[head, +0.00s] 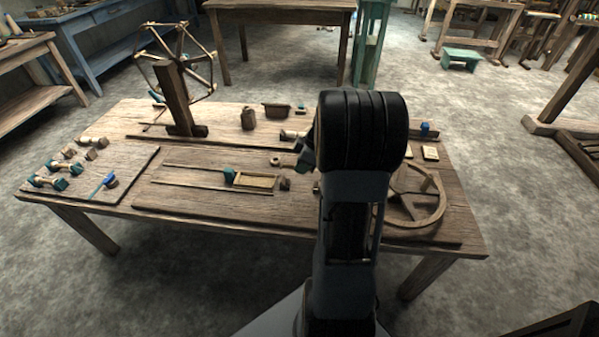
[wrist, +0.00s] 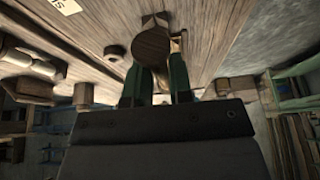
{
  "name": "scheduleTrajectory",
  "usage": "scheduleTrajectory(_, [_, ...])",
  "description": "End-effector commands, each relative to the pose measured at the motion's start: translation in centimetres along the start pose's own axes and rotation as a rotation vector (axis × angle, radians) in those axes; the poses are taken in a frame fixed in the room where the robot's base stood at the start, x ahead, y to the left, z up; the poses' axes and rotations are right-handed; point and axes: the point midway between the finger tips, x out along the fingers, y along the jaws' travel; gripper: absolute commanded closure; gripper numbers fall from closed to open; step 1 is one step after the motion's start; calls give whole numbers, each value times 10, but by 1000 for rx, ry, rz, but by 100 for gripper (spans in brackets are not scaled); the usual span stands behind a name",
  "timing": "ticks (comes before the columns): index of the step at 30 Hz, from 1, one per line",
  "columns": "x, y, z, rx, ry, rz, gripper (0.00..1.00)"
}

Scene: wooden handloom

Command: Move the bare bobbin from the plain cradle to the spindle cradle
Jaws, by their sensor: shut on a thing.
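My gripper (wrist: 157,75) shows its two green fingers in the wrist view, shut on a brown wooden piece with a round end face, which I take for the bare bobbin (wrist: 152,46). The held bobbin is hidden or too small to tell there. A lighter wooden piece (wrist: 176,42) stands just behind the bobbin in the wrist view; I cannot tell whether they touch. I cannot tell which fitting is the plain cradle or the spindle cradle.
A wooden wheel (head: 428,219) lies at the table's right. An upright reel (head: 178,95) stands at the back left. A board with several teal-ended bobbins (head: 48,182) is at the left. A long-railed fitting (head: 255,180) lies mid-table.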

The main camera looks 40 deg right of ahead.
Motion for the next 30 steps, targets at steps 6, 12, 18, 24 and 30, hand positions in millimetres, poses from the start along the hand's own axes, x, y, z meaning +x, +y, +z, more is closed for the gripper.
scheduleTrajectory(6, [2,3,18,-30,0,3,100])
scheduleTrajectory(12, [7,3,20,-34,0,1,100])
scheduleTrajectory(18, [21,3,26,-31,0,1,100])
scheduleTrajectory(24, [41,3,34,-32,0,1,100])
scheduleTrajectory(30, [58,4,41,-32,0,2,100])
